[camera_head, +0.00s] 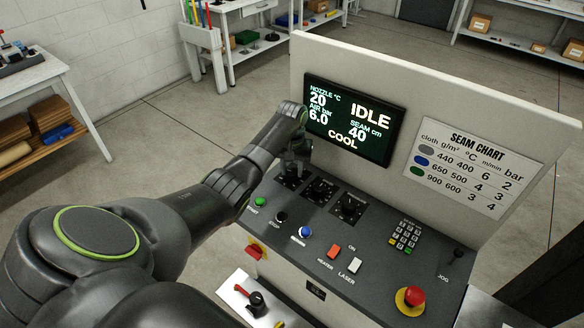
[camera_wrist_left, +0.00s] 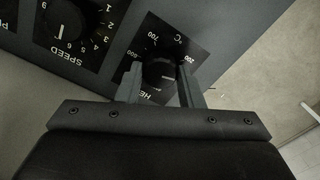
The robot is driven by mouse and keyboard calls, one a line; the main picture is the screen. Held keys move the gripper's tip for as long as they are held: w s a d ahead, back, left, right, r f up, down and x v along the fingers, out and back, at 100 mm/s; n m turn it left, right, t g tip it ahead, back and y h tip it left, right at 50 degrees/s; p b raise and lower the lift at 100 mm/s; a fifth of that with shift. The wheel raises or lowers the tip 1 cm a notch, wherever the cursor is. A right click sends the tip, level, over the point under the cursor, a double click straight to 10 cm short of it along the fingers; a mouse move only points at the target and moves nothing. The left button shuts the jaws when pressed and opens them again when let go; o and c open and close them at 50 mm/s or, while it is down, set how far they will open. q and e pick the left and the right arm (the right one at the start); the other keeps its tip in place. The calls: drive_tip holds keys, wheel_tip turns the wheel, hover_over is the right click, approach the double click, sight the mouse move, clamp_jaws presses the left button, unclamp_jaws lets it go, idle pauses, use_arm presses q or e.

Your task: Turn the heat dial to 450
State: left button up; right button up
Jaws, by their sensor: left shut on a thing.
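The heat dial's black knob (camera_wrist_left: 158,73) shows in the left wrist view on a black plate with white numbers. I can read 200, 600, 700 and °C, with part of the label "HE". My left gripper (camera_wrist_left: 160,88) is shut on the knob, one finger on each side. The fingers hide part of the scale, and I cannot make out the set value. In the head view my left gripper (camera_head: 295,168) is at the leftmost dial on the sloped console and mostly covers it. My right gripper is not in view.
The speed dial (camera_wrist_left: 68,20) is beside the heat dial. The display (camera_head: 355,118) reads IDLE, nozzle 20, COOL. A seam chart (camera_head: 465,165) is on the panel. Start, stop and other buttons, a keypad (camera_head: 405,236) and a red mushroom button (camera_head: 414,295) are on the console.

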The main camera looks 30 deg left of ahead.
use_arm(q)
drive_tip(key=shift+r, duration=0.1)
drive_tip(key=shift+r+m+p, duration=0.1)
drive_tip(key=shift+m+p, duration=0.6)
drive_tip(key=shift+m, duration=0.5)
drive_tip(key=m+p, duration=0.1)
drive_tip(key=m, duration=0.1)
drive_tip(key=shift+m, duration=0.3)
drive_tip(key=m+p, duration=0.1)
drive_tip(key=m, duration=0.1)
drive_tip(key=shift+m, duration=0.4)
drive_tip(key=m, duration=0.3)
drive_tip(key=shift+w+m+p, duration=0.1)
drive_tip(key=shift+m+p, duration=0.2)
drive_tip(key=m, duration=0.9)
drive_tip(key=shift+m+p, duration=0.3)
